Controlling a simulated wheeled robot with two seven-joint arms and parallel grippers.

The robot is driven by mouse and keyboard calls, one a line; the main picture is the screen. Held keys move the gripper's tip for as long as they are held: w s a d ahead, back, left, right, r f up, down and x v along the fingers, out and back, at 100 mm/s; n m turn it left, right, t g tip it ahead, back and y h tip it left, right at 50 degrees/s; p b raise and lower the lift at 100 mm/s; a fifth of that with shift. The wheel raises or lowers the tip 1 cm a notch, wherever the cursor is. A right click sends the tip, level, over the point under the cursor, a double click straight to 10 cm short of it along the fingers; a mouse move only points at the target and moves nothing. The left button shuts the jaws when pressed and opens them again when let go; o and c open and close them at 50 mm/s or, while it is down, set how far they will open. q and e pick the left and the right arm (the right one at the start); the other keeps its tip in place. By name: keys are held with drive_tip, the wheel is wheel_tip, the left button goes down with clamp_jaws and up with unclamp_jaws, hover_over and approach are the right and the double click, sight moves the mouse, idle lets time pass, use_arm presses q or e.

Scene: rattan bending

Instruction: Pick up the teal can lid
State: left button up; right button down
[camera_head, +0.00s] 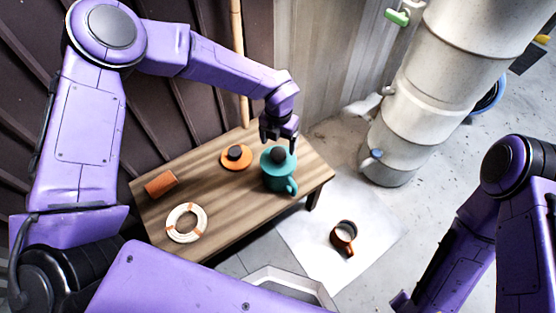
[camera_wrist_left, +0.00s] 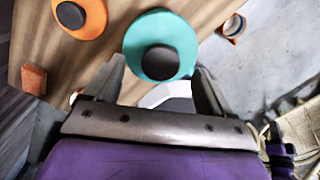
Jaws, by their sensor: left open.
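The teal can (camera_head: 281,180) stands on the wooden table near its right end, with its handle towards the lower right. Its teal lid (camera_head: 268,161) has a dark round knob and sits on top of the can. The lid also shows in the left wrist view (camera_wrist_left: 161,29), with its black knob in the middle. My left gripper (camera_head: 279,142) is open and empty, just above and behind the lid. In the left wrist view its two fingers (camera_wrist_left: 157,88) point towards the lid from either side. My right gripper is outside both views.
An orange lid (camera_head: 228,165) with a dark knob lies left of the can. An orange block (camera_head: 160,183) and a cream ring (camera_head: 187,237) lie on the left of the wooden table (camera_head: 222,197). A large white pipe (camera_head: 415,110) stands right.

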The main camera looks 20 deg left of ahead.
sight(278, 153)
use_arm(q)
drive_tip(key=f, duration=0.3)
drive_tip(key=f+b, duration=0.1)
drive_tip(key=f, duration=0.1)
drive_tip(key=shift+s+d+f, duration=0.1)
drive_tip(key=shift+s+f, duration=0.2)
drive_tip(key=shift+s, duration=0.05)
drive_tip(key=shift+c, duration=0.3)
drive_tip(key=c, duration=1.2)
